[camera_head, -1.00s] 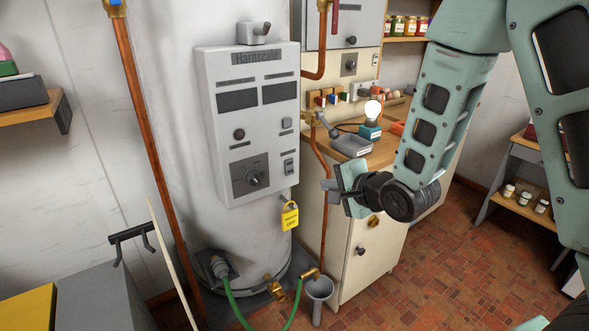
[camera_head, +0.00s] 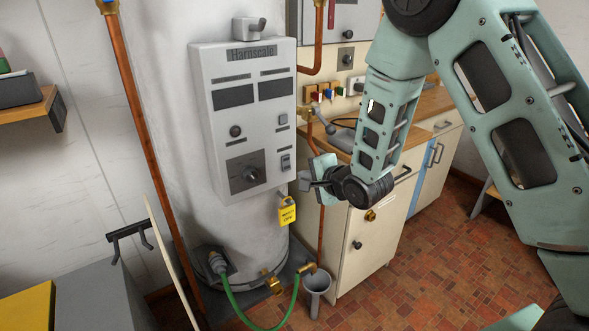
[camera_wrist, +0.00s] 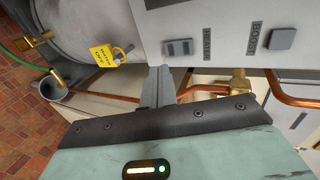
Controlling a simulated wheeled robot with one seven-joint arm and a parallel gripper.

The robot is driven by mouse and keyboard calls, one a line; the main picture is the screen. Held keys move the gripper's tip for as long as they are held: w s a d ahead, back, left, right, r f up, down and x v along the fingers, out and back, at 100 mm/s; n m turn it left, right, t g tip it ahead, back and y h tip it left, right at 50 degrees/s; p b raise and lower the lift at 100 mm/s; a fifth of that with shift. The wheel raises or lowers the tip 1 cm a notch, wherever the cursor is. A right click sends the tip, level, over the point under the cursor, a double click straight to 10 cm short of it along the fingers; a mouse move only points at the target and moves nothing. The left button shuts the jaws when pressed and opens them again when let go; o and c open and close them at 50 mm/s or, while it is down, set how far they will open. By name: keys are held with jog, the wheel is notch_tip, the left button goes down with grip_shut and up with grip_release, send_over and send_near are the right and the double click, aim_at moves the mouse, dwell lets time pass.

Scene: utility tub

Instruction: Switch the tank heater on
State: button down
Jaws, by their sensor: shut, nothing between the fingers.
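The grey control panel (camera_head: 213,150) labelled Harnscale is mounted on the front of the white tank (camera_head: 165,180). A small rocker switch (camera_head: 286,162) is low on the panel's right side. In the wrist view this switch (camera_wrist: 178,47) has the label HEATER beside it. Its rocker position is too small to tell. My gripper (camera_head: 304,181) is shut and empty, just right of the panel's lower right edge and slightly below the switch. In the wrist view my closed fingertips (camera_wrist: 158,72) point toward the panel, apart from the switch.
A square button (camera_wrist: 282,39) labelled BOOST is near the heater switch. A yellow tag (camera_head: 287,211) hangs below the panel. A copper pipe (camera_head: 319,150) and a cabinet (camera_head: 352,250) stand close behind my gripper.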

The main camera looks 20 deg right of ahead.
aim_at(287, 164)
jog(key=x, duration=0.2)
jog(key=r+p+x, duration=0.1)
jog(key=x, duration=0.2)
jog(key=shift+w+a, duration=0.15)
jog(key=shift+w, duration=0.25)
jog(key=shift+f, duration=0.1)
jog(key=shift+w+f+t+b, duration=0.15)
jog(key=shift+f+t+b, duration=0.25)
jog(key=shift+b, duration=0.7)
jog(key=shift+r+p, duration=0.35)
jog(key=shift+p, duration=0.05)
jog(key=shift+r+p, duration=0.5)
jog(key=shift+r, duration=0.35)
